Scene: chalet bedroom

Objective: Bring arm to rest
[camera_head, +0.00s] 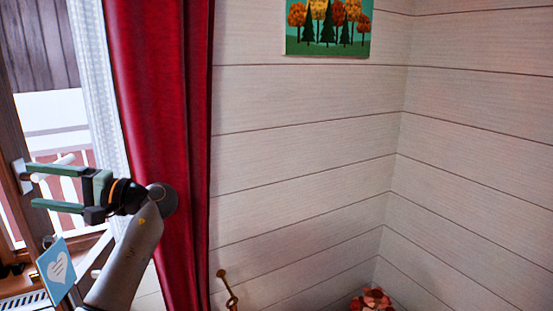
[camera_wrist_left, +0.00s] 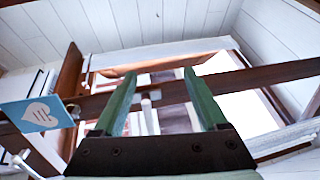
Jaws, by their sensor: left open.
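My left gripper (camera_head: 34,187) points left towards the window in the head view, with its two green fingers spread apart. In the left wrist view the open fingers (camera_wrist_left: 158,74) have a gap between them, and nothing is gripped. My right gripper is not in view.
A wooden window frame (camera_head: 32,130) stands close to the left gripper. A blue heart card (camera_head: 57,270) hangs below it, also seen in the left wrist view (camera_wrist_left: 36,114). A red curtain (camera_head: 165,90) hangs just right of the arm.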

